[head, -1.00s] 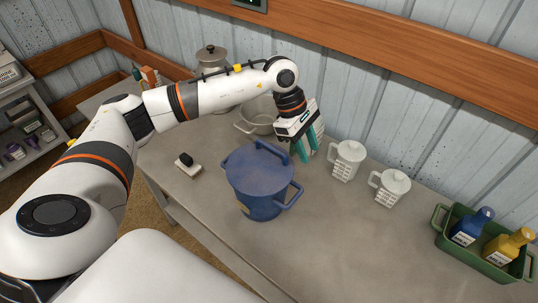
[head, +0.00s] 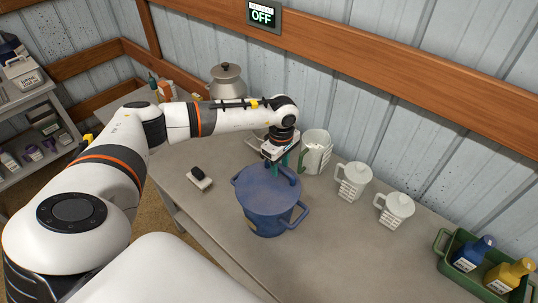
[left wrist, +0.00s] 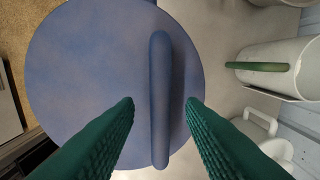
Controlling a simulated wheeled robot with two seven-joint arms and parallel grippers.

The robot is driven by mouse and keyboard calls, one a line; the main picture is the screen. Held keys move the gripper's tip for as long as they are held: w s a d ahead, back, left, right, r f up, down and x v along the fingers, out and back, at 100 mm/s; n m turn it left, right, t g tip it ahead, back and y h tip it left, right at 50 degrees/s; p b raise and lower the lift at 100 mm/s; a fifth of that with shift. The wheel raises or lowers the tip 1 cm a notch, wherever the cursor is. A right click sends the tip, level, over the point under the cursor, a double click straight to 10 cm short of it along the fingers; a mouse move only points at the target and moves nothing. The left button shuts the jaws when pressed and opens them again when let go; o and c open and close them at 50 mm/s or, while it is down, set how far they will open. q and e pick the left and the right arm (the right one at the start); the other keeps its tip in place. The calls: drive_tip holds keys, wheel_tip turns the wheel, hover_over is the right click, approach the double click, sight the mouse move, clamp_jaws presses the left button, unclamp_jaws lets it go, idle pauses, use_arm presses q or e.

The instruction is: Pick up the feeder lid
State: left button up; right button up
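The feeder lid (head: 263,187) is a round blue disc lying on top of a blue two-handled feeder pot (head: 264,222). The lid fills much of the left wrist view (left wrist: 85,70), where its raised bar handle (left wrist: 160,60) runs up and down the picture. My left gripper (head: 283,163) is above the back part of the lid, pointing down. In the left wrist view its two green fingers are apart, one on each side of the handle, with gaps between. Whether the fingertips reach down to the handle's height is unclear. My right gripper is not in view.
A green crate (head: 478,274) holds bottles. A small brush (head: 199,178) lies left. The table front is clear.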

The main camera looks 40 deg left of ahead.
use_arm(q)
wheel_tip(320, 180, down, 2)
drive_tip(key=shift+f, duration=0.1)
drive_tip(key=shift+f+b, duration=0.2)
drive_tip(key=shift+b, duration=0.1)
idle(0.5)
drive_tip(key=shift+r, duration=0.1)
clamp_jaws()
